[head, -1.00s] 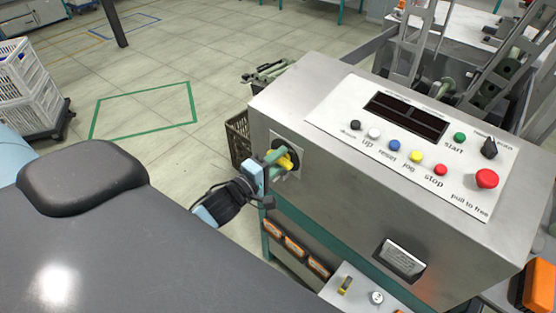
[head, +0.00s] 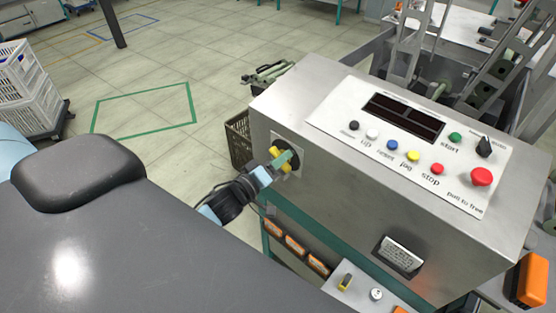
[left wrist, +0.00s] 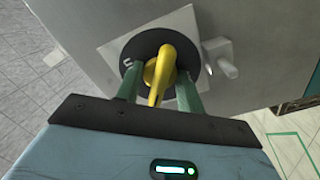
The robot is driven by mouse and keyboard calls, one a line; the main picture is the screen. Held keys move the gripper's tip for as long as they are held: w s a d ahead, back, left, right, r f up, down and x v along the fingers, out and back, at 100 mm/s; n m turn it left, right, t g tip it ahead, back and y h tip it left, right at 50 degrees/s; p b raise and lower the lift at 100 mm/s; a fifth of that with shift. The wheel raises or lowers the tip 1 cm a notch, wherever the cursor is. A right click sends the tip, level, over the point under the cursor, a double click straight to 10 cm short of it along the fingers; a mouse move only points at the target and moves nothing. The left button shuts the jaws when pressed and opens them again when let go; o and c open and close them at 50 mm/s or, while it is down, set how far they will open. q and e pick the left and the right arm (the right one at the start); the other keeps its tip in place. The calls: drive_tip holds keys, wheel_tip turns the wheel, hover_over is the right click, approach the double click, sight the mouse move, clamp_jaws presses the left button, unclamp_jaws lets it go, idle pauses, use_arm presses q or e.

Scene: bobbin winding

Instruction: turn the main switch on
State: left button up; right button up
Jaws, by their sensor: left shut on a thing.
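In the left wrist view the handle (left wrist: 160,75) stands between the two fingers (left wrist: 160,90) of the shut gripper, roughly upright in the picture. Part of the disc shows behind it, with a pale mark at its left. The fingers hide part of the disc. My right gripper does not show.
A pale block (left wrist: 220,56) juts out beside the switch. A dark crate (head: 239,139) stands behind the cabinet's left end.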

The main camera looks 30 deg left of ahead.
use_arm(q)
drive_tip(key=shift+m, duration=0.3)
drive_tip(key=m, duration=0.3)
drive_tip(key=shift+m, duration=0.3)
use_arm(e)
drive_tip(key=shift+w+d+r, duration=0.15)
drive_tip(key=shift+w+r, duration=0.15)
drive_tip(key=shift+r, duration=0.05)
use_arm(q)
drive_tip(key=m, duration=0.3)
drive_tip(key=shift+m+p, duration=0.3)
drive_tip(key=shift+m, duration=0.1)
drive_tip(key=o, duration=1.4)
drive_tip(key=shift+c, duration=0.2)
drive_tip(key=shift+o, duration=1)
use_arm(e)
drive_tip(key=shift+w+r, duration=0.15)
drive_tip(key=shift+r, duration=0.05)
